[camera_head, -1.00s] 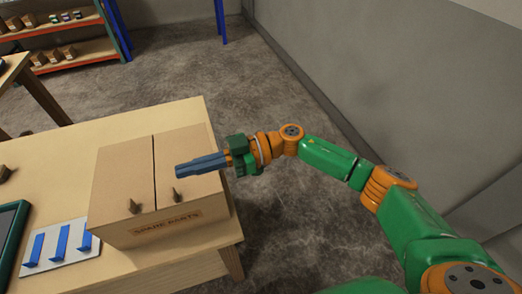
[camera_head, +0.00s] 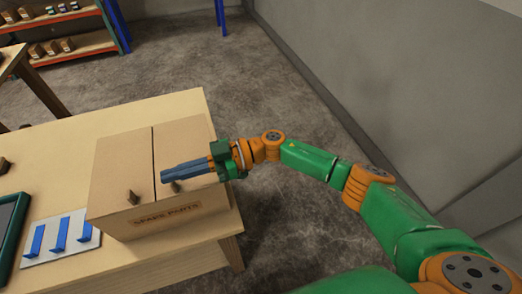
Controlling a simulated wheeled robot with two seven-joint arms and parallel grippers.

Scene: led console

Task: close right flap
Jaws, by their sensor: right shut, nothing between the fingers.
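The spare parts box (camera_head: 166,213) sits near the right front corner of the wooden table. Its top shows two flaps side by side, both lying flat and closed, with a dark seam between them. The right flap (camera_head: 182,140) lies under my right gripper (camera_head: 166,174). That gripper is shut and empty, its blue fingers pointing left just over or on the flap; I cannot tell whether they touch. The fingers partly hide the right flap's small dark handle (camera_head: 175,187). The left flap (camera_head: 122,168) has a similar handle (camera_head: 132,197). My left gripper is not in view.
A white plate with several blue levers (camera_head: 61,238) lies left of the box. A dark green-framed panel (camera_head: 10,228) is at the left edge. The table (camera_head: 120,116) is bare behind the box. A grey wall (camera_head: 380,90) rises on the right.

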